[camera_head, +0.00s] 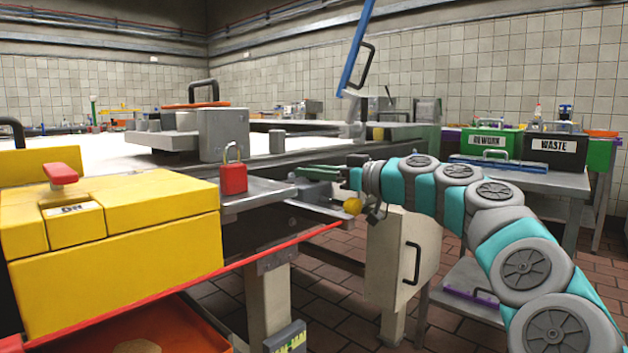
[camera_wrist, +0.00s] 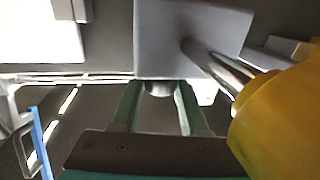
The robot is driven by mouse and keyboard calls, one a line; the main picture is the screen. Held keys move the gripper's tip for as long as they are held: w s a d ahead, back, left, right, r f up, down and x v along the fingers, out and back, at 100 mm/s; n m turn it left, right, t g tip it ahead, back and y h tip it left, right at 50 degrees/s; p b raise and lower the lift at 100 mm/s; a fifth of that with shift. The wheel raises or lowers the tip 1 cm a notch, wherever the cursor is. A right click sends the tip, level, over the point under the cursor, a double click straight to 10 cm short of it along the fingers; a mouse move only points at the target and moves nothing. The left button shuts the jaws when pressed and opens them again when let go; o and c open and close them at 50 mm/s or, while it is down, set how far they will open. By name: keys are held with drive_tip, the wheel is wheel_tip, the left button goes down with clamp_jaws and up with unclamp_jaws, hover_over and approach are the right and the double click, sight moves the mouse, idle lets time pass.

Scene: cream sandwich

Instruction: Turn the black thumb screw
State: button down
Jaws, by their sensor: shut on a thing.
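My gripper (camera_head: 300,173) reaches left to the edge of the machine, beside a metal bracket. In the wrist view, the two green fingers of my gripper (camera_wrist: 160,98) stand on either side of a small round dark-grey piece, the thumb screw (camera_wrist: 159,89), under a grey block (camera_wrist: 175,30). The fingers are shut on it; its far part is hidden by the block. In the head view, the screw is hidden at my fingertips and cannot be made out. Whether it has turned cannot be told.
A yellow knob (camera_wrist: 285,115) on a shiny rod is close at the right of my fingers; it also shows in the head view (camera_head: 352,206). A red padlock (camera_head: 233,178) stands on a metal ledge. A yellow box (camera_head: 120,255) fills the left front. A cream box (camera_head: 400,262) hangs below my arm.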

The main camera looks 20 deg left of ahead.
drive_tip(key=shift+w+r+n+g+p, duration=0.1)
drive_tip(key=shift+r+n+g+p, duration=0.1)
drive_tip(key=shift+n+g+p, duration=1.1)
drive_tip(key=n+g+p, duration=0.1)
drive_tip(key=g+p, duration=0.3)
drive_tip(key=p, duration=0.2)
drive_tip(key=shift+r+n+p, duration=0.1)
drive_tip(key=shift+n+p, duration=0.2)
drive_tip(key=shift+p, duration=0.05)
drive_tip(key=n+g+p, duration=0.1)
drive_tip(key=p, duration=0.2)
drive_tip(key=shift+g, duration=0.4)
drive_tip(key=shift+p, duration=0.55)
drive_tip(key=shift+f+n+g+h+p, duration=0.3)
drive_tip(key=shift+n+g+p, duration=0.3)
drive_tip(key=shift+g+p, duration=0.3)
drive_tip(key=shift+c, duration=2.1)
unclamp_jaws()
